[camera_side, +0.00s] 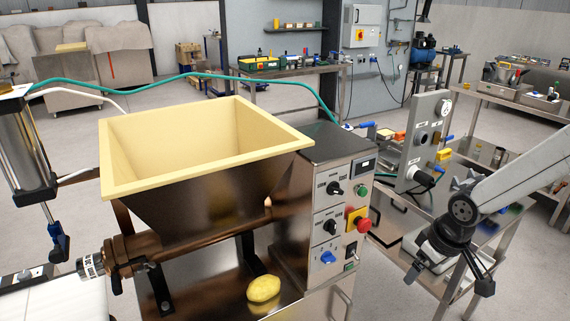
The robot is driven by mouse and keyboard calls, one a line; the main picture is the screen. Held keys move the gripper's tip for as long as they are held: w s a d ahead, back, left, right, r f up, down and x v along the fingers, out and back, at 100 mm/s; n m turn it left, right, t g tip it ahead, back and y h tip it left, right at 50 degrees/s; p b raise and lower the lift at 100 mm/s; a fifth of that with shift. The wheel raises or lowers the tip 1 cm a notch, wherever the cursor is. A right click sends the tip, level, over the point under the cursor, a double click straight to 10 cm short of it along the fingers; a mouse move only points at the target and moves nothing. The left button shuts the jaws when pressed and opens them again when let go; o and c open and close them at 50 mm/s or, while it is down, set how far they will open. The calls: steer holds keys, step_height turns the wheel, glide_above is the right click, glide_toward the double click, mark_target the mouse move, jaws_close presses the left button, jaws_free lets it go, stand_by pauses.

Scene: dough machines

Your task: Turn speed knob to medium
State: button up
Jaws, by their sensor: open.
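The dough machine's control panel (343,215) faces right of centre. It carries an upper black knob (334,188), a lower black knob (331,227) and a blue knob (327,256) in a column. The labels and dial marks are too small to read, so I cannot tell which is the speed knob or where it is set. My gripper (448,276) is right of the panel, pointing down, with its fingers spread. It is empty and apart from all the knobs.
A red emergency stop (363,224), a green button (362,190) and a small display (362,164) share the panel. A cream hopper (120,185) stands left. A dough lump (263,289) lies below it. A grey control box (425,140) stands behind my gripper.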

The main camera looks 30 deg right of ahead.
steer(key=c, duration=0.6)
steer(key=shift+w+a, duration=0.2)
steer(key=shift+c, duration=1.1)
steer(key=n+t+h, duration=0.3)
steer(key=n+t, duration=0.7)
steer(key=t, duration=0.4)
glide_toward(336, 190)
steer(key=shift+w+d+f, duration=0.2)
steer(key=shift+w, duration=0.2)
steer(key=shift+w+d+f, duration=0.2)
steer(key=shift+w, duration=0.2)
steer(key=shift+w+h, duration=0.2)
steer(key=shift+h, duration=0.2)
